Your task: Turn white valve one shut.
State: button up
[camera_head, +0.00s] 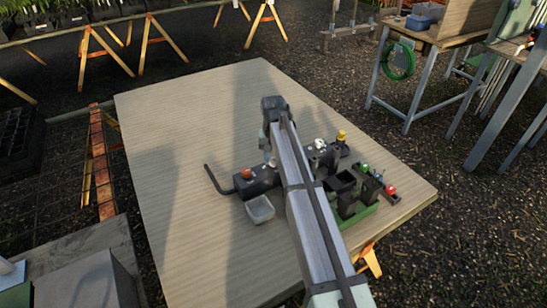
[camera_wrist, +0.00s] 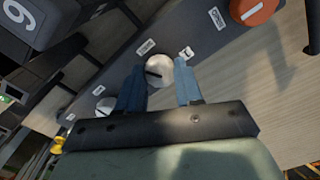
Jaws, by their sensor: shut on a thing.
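In the wrist view, my gripper (camera_wrist: 160,78) has its two blue-grey fingers on either side of a round white valve knob (camera_wrist: 159,71), shut on it. The knob has a dark pointer line across its face and sits on a dark grey manifold (camera_wrist: 120,72). A second white knob (camera_wrist: 105,105) is further left and lower on the manifold. In the head view, my arm hides the fingers and the held knob; one white knob (camera_head: 320,143) shows right of the arm.
An orange knob (camera_wrist: 253,10) is on the manifold, also seen in the head view (camera_head: 246,173). A yellow knob (camera_head: 341,135), a green knob (camera_head: 365,168) and a red knob (camera_head: 391,190) stand to the right. The table's left side is bare.

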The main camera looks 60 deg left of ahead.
aim_at(274, 159)
jog(key=m, duration=0.5)
dwell(0.6)
jog(key=o, duration=1)
jog(key=shift+o, duration=0.2)
notch_tip(274, 159, up, 14)
jog(key=shift+w+f, duration=0.1)
jog(key=shift+f, duration=0.05)
dwell(0.4)
